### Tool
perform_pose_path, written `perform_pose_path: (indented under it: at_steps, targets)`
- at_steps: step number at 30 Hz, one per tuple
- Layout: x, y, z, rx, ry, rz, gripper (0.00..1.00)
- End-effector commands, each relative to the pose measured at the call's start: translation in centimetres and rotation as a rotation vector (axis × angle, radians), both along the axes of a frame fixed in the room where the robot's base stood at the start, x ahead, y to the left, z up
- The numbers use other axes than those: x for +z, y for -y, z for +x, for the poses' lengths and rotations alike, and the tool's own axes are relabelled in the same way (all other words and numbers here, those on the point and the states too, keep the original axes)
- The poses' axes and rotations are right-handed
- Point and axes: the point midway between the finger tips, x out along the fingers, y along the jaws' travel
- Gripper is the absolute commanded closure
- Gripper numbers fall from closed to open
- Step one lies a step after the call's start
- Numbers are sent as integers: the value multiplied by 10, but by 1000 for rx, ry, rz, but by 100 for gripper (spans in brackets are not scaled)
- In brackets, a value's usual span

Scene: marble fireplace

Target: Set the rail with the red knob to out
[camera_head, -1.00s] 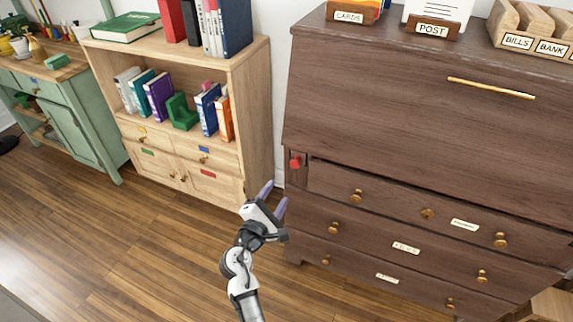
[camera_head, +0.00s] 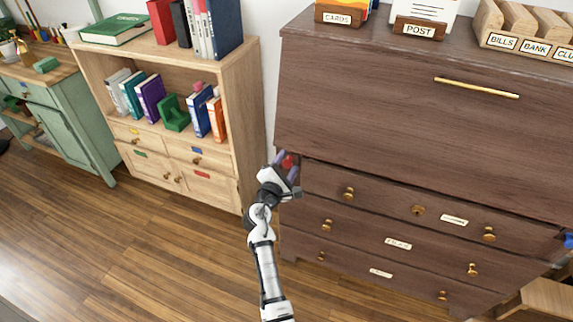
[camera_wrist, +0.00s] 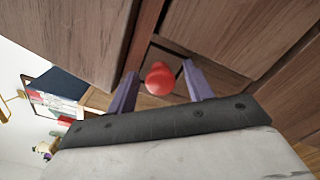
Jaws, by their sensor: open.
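The red knob (camera_head: 288,161) is on the end of a narrow wooden rail at the upper left of the dark desk's drawers, just below the large front panel. In the wrist view the round red knob (camera_wrist: 159,78) shows between two purple fingers. My gripper (camera_head: 284,160) is at the knob in the head view, and its fingers stand either side of it. My gripper (camera_wrist: 158,90) is open, with a gap between the knob and each finger. Most of the rail is hidden behind the knob and inside the desk.
The dark desk (camera_head: 400,110) has a closed front panel with a brass bar handle (camera_head: 476,87) and labelled drawers below. A light wooden bookcase (camera_head: 247,130) stands close on the left. The wooden floor (camera_head: 150,260) in front is clear.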

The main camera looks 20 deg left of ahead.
Motion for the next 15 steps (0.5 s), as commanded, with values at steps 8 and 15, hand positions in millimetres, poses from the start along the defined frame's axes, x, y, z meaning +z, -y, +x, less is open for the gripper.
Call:
perform_pose_path:
  at_steps: [8,15]
  targets:
    - [0,0,0,0,0,0,67]
    - [0,0,0,0,0,0,98]
